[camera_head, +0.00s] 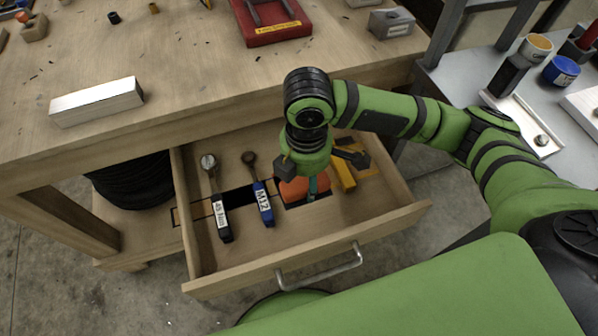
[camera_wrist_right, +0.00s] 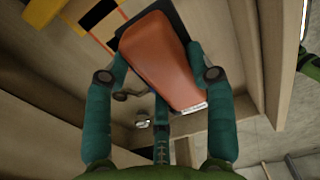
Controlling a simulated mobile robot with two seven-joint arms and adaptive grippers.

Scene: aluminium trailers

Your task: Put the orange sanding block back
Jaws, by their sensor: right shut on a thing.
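The orange sanding block (camera_head: 300,189) is within the open drawer (camera_head: 228,278), toward its right half. My right gripper (camera_head: 318,180) reaches down from above and is shut on it. In the right wrist view the block (camera_wrist_right: 162,62) sits between the teal fingers of the right gripper (camera_wrist_right: 163,80). A dark area shows along the block's edges; I cannot tell whether it is a recess or the block's own base. Whether the block touches the drawer floor is also unclear. My left gripper is not in view.
In the drawer, a 45 Nm wrench (camera_head: 218,205) and a blue M12 wrench (camera_head: 260,195) lie left of the block. Yellow pieces (camera_head: 343,176) lie to its right. A metal bar (camera_head: 97,101) and a red tray (camera_head: 275,33) stand on the bench above.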

